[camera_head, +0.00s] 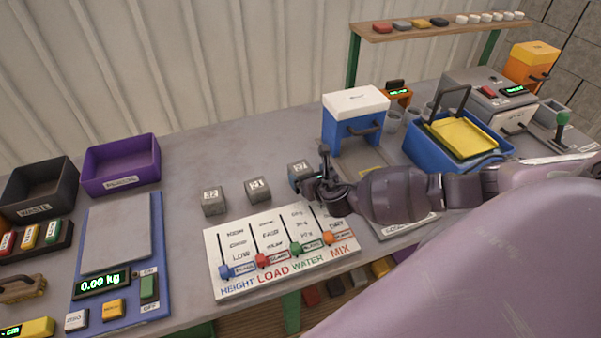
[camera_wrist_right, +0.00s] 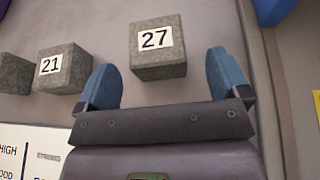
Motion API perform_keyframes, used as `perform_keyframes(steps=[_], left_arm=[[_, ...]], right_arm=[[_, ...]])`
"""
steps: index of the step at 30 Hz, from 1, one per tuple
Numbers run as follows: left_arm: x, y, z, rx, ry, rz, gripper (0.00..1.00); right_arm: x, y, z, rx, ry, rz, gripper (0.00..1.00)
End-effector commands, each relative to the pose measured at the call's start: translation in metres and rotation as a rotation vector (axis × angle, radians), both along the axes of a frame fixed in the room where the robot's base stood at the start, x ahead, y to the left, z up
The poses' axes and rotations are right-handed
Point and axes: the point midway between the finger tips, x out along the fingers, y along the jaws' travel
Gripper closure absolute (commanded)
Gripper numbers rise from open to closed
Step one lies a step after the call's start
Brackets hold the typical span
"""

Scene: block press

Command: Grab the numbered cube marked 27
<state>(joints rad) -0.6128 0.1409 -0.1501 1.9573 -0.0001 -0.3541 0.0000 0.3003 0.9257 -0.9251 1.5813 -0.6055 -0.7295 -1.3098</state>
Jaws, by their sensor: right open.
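The grey stone-like cube marked 27 (camera_head: 298,170) sits on the table, partly covered by my right gripper in the head view. In the right wrist view the 27 cube (camera_wrist_right: 158,48) lies just beyond the open fingertips, between their lines. My right gripper (camera_wrist_right: 163,85) is open and empty, with blue finger pads. The cube marked 21 (camera_head: 258,190) stands to its left; it also shows in the wrist view (camera_wrist_right: 64,68). A third cube marked 32 (camera_head: 213,201) stands farther left. My left gripper is not in view.
A slider board (camera_head: 280,252) lies in front of the cubes. A blue box with a white top (camera_head: 355,117) stands behind and right of the 27 cube. A scale (camera_head: 117,240) and a purple bin (camera_head: 121,165) are at left. Table behind the cubes is clear.

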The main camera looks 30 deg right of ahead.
Motion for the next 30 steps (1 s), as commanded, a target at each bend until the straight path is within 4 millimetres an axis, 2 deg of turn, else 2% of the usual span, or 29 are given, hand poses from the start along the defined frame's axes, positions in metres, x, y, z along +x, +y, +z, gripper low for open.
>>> perform_keyframes(steps=[9, 21, 23, 30], left_arm=[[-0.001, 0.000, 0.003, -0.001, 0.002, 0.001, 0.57], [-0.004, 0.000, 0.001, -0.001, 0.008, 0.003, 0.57], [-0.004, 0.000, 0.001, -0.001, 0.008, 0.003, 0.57], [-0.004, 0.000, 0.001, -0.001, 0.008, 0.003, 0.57]], right_arm=[[0.034, -0.002, -0.012, -0.001, -0.001, -0.001, 0.06], [0.040, -0.003, -0.015, -0.001, 0.000, 0.001, 0.06], [0.040, -0.003, -0.015, -0.001, 0.000, 0.000, 0.14], [0.040, -0.003, -0.015, -0.001, 0.000, 0.000, 0.51]])
